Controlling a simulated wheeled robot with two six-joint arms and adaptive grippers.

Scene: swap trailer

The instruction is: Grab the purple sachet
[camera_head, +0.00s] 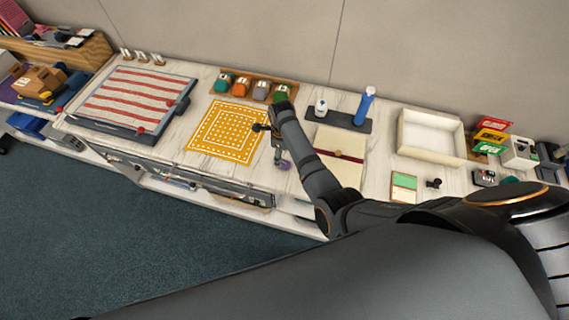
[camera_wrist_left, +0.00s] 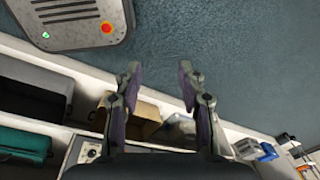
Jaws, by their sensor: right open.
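A small purple item (camera_head: 284,165), which looks like the sachet, lies near the front edge of the white marble-look counter (camera_head: 176,150), right of the yellow patterned cloth. My right gripper (camera_head: 279,158) points down just over it, with its jaws open. I cannot tell whether the fingers touch it, and they partly cover it. My left gripper (camera_wrist_left: 160,75) is open and empty in the left wrist view, with its two fingers apart over the floor and a low shelf. It does not show in the head view.
The yellow cloth (camera_head: 227,131) lies left of my right gripper. A wooden tray (camera_head: 257,85) with several coloured items stands behind it. A cream folder (camera_head: 338,155) lies to the right, with a blue bottle (camera_head: 364,106) behind. A white open box (camera_head: 430,135) stands further right.

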